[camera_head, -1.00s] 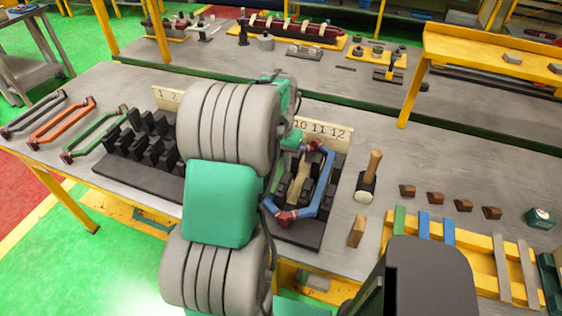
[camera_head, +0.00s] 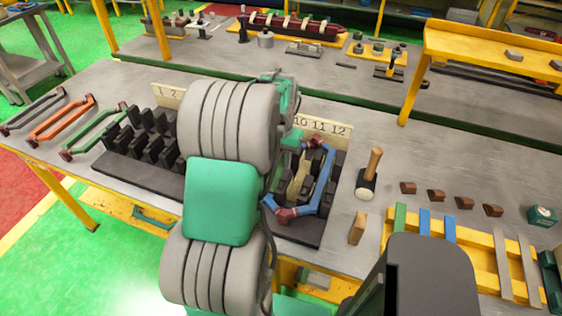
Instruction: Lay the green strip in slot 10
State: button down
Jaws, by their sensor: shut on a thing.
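The stator block (camera_head: 300,232) is a dark base with rows of black teeth and a cream number board (camera_head: 322,130) behind it reading 10, 11, 12. A blue coil (camera_head: 328,185) with dark red ends lies over the teeth below those numbers. My gripper (camera_head: 291,140) is at the left side of this coil, near number 10, mostly hidden behind my arm. It is shut on the green strip, of which almost nothing shows. Slot 10 itself is largely hidden. Another green strip (camera_head: 399,220) lies on the yellow rack.
A mallet (camera_head: 369,178), a wooden block (camera_head: 357,228) and several brown wedges (camera_head: 464,202) lie to the right. The yellow rack (camera_head: 480,255) also holds blue and grey strips. Grey, orange and green coils (camera_head: 60,118) lie at the left. My arm covers the block's middle.

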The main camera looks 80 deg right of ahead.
aim_at(281, 167)
jog(key=shift+f, duration=0.4)
jog(key=c, duration=1.1)
grip_release()
jog(key=shift+o, duration=0.2)
jog(key=shift+r, duration=0.1)
jog(key=shift+r+p, duration=0.4)
jog(key=shift+r, duration=0.35)
notch_tip(281, 167, up, 8)
jog(key=p, duration=0.5)
jog(key=shift+f, duration=0.25)
